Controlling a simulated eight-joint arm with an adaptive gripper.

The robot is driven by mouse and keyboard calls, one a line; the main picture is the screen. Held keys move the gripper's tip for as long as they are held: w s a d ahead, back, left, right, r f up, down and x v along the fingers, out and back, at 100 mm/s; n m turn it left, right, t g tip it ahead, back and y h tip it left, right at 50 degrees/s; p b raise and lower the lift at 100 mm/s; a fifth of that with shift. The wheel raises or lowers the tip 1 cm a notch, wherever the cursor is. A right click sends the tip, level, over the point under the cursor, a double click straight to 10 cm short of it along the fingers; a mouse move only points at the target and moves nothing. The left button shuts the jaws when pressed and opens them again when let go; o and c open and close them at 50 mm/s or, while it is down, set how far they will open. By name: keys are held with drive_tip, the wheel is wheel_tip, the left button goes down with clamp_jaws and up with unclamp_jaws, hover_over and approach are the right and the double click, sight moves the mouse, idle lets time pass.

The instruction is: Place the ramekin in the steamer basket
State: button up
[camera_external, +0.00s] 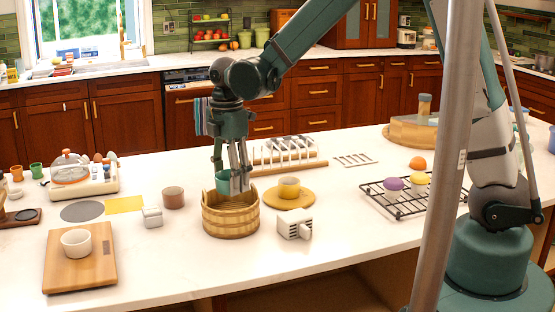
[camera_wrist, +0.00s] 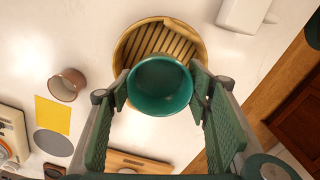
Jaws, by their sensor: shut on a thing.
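The teal ramekin (camera_external: 223,184) is a small round cup. My gripper (camera_external: 236,184) points down and is shut on it. In the wrist view the ramekin (camera_wrist: 160,86) sits between the two green finger pads (camera_wrist: 160,92), its empty inside facing the camera. The steamer basket (camera_external: 230,222) is a round wooden tub on the white counter. The ramekin is over the basket's opening, near rim level. I cannot tell whether it touches the basket. In the wrist view the slatted basket floor (camera_wrist: 160,40) shows beyond the ramekin, which hides its near part.
A yellow cup on a round board (camera_external: 310,196) and a white appliance (camera_external: 294,224) stand right of the basket. A brown cup (camera_external: 173,198) and white cube (camera_external: 152,216) are left. A white cup (camera_external: 76,242) sits on a wooden board (camera_external: 62,279). A dish rack (camera_external: 290,152) stands behind.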

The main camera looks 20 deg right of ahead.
drive_tip(key=shift+f, duration=1.5)
drive_tip(key=shift+f, duration=2.05)
drive_tip(key=shift+f, duration=0.2)
drive_tip(key=o, duration=0.7)
drive_tip(key=shift+c, duration=0.2)
drive_tip(key=shift+r, duration=0.2)
drive_tip(key=shift+r, duration=6)
